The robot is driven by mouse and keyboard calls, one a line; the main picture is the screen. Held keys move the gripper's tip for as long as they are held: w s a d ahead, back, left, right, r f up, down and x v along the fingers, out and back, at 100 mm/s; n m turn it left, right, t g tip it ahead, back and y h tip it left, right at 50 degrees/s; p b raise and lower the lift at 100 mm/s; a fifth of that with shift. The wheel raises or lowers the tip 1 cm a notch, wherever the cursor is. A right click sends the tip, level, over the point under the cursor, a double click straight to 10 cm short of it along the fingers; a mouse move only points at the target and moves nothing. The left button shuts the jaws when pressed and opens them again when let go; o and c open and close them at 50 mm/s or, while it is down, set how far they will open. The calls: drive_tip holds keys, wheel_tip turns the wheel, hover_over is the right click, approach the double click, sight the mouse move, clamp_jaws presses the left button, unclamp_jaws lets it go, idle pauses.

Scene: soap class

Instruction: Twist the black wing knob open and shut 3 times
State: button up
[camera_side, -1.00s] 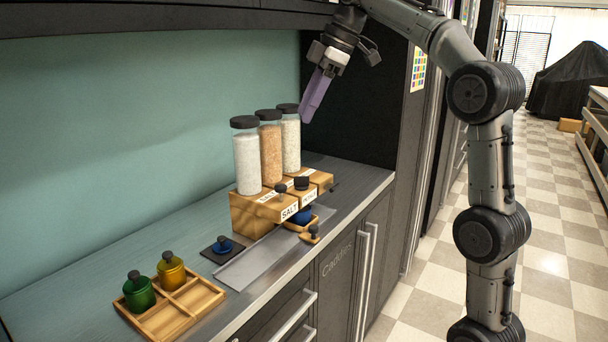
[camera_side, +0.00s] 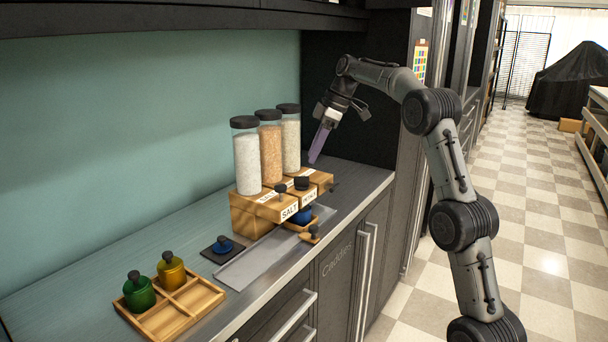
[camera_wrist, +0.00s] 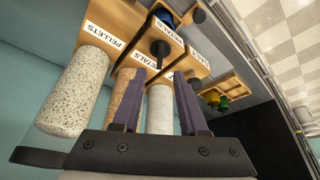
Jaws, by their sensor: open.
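Several black knobs sit on the wooden dispenser block (camera_side: 242,218) under three clear jars. One black knob (camera_side: 302,183) stands upright near the PETALS label, and a smaller one (camera_side: 281,188) is by the SALT label. A dark lever-like piece (camera_side: 333,187) sticks out at the block's right end. I cannot tell which is the wing knob. My gripper (camera_side: 314,157) is above and behind the block's right end, purple fingers pointing down, touching nothing. In the wrist view, my gripper (camera_wrist: 160,76) is open and empty, with a black knob (camera_wrist: 160,47) beyond the fingertips.
A blue jar (camera_side: 302,216) sits at the block's front. A wooden piece with a black knob (camera_side: 314,231) is beside it. A grey strip (camera_side: 262,262), a blue lid on a dark pad (camera_side: 222,246), and a wooden tray (camera_side: 208,300) with green and yellow jars lie left.

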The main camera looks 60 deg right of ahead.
sight(301, 182)
drive_tip(key=x, duration=0.7)
drive_tip(key=shift+w+f, duration=0.1)
clamp_jaws()
